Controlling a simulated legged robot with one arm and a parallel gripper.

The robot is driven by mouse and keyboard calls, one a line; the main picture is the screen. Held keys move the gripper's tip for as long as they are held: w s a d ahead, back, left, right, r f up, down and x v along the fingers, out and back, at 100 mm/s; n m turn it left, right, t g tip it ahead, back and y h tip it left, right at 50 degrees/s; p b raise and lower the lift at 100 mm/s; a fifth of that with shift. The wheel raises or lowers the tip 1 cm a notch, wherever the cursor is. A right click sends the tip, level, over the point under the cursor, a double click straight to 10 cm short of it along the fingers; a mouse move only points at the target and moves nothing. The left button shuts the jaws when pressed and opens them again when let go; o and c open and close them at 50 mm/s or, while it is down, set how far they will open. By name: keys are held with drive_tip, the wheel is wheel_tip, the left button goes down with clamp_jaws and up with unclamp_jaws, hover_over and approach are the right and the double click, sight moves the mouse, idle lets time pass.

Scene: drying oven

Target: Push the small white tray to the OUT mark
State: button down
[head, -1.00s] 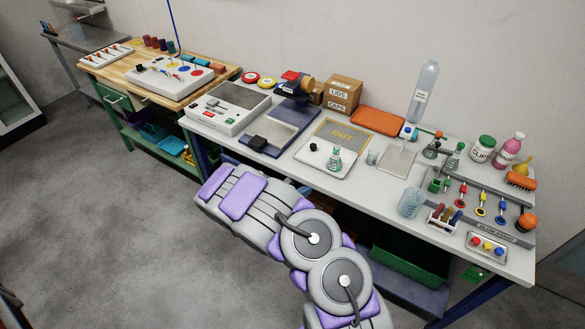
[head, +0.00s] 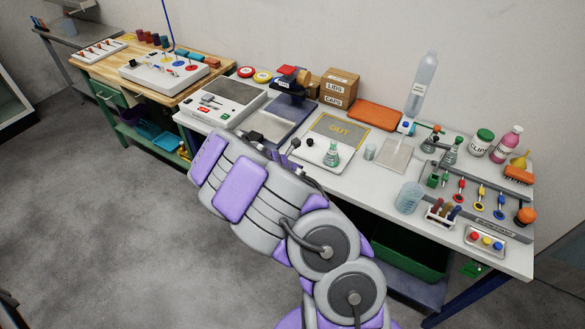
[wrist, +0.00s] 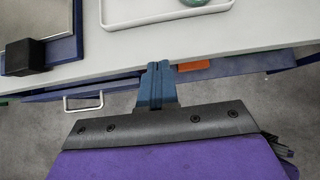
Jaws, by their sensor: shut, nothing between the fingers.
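The small white tray (head: 314,157) lies on the white bench, carrying a flask with green liquid (head: 331,156) and a small black knob-like piece. The OUT mark (head: 340,129), yellow letters on a grey rectangle, lies just behind the tray. My gripper (head: 291,148) is at the bench's front edge, near the tray's left front corner, partly hidden by my arm. In the wrist view my gripper (wrist: 158,68) is shut and empty, its fingertips near the bench edge. The tray (wrist: 135,10) shows beyond them, apart from the fingertips.
A blue board with a grey plate and a black block (wrist: 24,56) is left of the tray. A clear bottle (head: 421,85), an orange pad (head: 374,114), a beaker (head: 410,196) and a small glass (head: 370,151) stand right and behind. A drawer handle (wrist: 83,101) is below the bench.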

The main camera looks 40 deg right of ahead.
sight(310, 162)
drive_tip(key=b+x, duration=0.1)
drive_tip(key=x, duration=0.5)
drive_tip(key=shift+d+f+b, duration=0.1)
drive_tip(key=shift+f+b, duration=0.1)
drive_tip(key=shift+b, duration=0.15)
drive_tip(key=d, duration=0.1)
drive_tip(key=w+d, duration=0.1)
drive_tip(key=d, duration=0.1)
drive_tip(key=shift+w, duration=0.15)
drive_tip(key=shift+w+d+b, duration=0.2)
drive_tip(key=shift+d+b, duration=0.1)
drive_tip(key=shift+d, duration=0.25)
